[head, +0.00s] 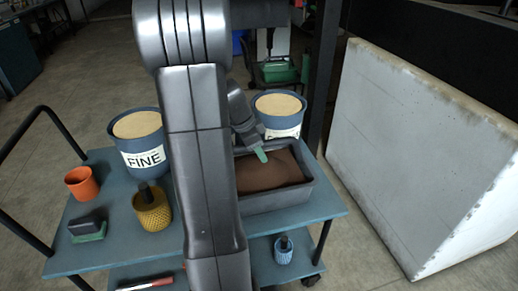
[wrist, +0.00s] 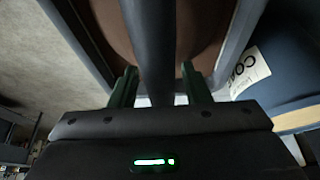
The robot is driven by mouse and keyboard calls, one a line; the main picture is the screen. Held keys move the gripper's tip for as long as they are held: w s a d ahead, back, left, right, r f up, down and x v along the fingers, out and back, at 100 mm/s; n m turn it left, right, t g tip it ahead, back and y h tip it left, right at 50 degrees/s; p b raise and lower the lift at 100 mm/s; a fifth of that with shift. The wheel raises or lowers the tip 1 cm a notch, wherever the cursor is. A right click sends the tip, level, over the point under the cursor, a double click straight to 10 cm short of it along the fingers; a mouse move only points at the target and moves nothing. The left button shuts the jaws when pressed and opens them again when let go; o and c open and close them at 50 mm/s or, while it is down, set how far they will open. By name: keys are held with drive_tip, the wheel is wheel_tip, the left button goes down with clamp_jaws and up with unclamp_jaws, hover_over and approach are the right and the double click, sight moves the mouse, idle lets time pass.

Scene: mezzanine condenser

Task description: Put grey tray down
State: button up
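The grey tray (head: 290,199) is a rectangular tray with brown loose material in it. It rests on the top shelf of the blue cart, right of my arm in the head view, and its rim shows in the wrist view (wrist: 78,42). My gripper (head: 262,155) tilts down over the brown material near the tray's far side. In the wrist view its two green fingers (wrist: 159,84) stand apart, on either side of a dark bar (wrist: 155,40). Slim gaps show beside the bar, and contact is not visible. My arm hides the tray's left part.
The cart (head: 120,240) also holds a FINE bucket (head: 142,159), a second bucket (head: 279,124) behind the tray, an orange cup (head: 81,184), a yellow textured pot (head: 153,214) and a green-based block (head: 88,229). A large white slab (head: 410,150) stands to the right.

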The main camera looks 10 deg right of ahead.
drive_tip(key=p+v, duration=0.1)
drive_tip(key=v, duration=1.1)
drive_tip(key=shift+p, duration=0.35)
idle(0.7)
